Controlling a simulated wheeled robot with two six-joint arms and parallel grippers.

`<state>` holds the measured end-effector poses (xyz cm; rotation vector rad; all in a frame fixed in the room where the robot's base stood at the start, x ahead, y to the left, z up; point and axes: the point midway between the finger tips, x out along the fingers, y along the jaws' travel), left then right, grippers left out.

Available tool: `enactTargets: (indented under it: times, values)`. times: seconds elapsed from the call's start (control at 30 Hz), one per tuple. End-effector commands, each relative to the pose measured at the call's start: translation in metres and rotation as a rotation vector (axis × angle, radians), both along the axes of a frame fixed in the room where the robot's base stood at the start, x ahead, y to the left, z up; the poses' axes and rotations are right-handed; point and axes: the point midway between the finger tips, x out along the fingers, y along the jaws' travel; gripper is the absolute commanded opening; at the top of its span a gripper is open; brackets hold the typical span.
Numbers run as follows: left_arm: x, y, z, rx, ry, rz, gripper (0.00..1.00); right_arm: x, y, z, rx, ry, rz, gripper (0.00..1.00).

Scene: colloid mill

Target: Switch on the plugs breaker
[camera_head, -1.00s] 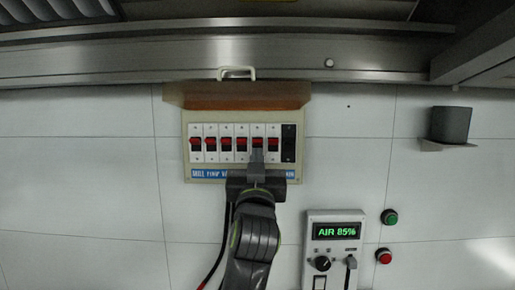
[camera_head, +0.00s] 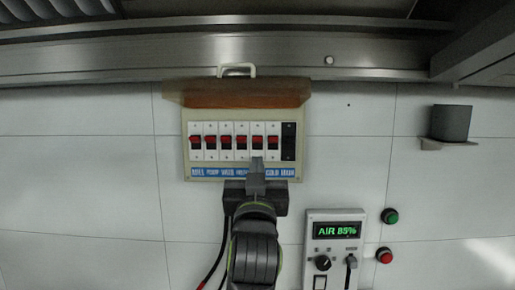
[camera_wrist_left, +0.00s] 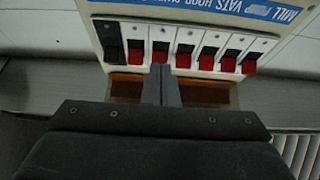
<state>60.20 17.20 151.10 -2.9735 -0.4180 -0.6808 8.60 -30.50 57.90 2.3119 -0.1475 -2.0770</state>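The breaker panel (camera_head: 188,165) is on the wall under a raised brown cover. It has a row of red-and-black switches. The fifth from the left in the head view, between the hood and cold positions, is the plugs breaker (camera_head: 257,141); its label is hidden behind my gripper. Its red part shows at the top, like its neighbours. My left gripper (camera_head: 257,165) is just below this switch, fingers together with nothing between them. In the wrist view, upside down, the fingers (camera_wrist_left: 161,85) are in front of the plugs breaker (camera_wrist_left: 159,53); contact cannot be told. My right gripper is not in view.
The brown cover (camera_head: 235,95) with a white handle (camera_head: 237,70) juts out above the switches. A control box (camera_head: 335,247) reading AIR 85%, a green button (camera_head: 389,216) and a red button (camera_head: 384,255) are at lower right. The wall left of the panel is clear.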

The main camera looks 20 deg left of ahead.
Motion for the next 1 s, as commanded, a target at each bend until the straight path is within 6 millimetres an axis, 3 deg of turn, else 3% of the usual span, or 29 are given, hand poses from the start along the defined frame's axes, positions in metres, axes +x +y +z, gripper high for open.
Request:
enactTargets:
  times: [0.5, 1.0]
  values:
    - [-0.037, -0.010, -0.001, -0.002, 0.000, -0.001, 0.00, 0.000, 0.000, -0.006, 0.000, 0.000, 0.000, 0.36]
    - [-0.039, -0.011, 0.000, 0.000, 0.000, 0.001, 0.00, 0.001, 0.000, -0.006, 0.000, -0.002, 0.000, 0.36]
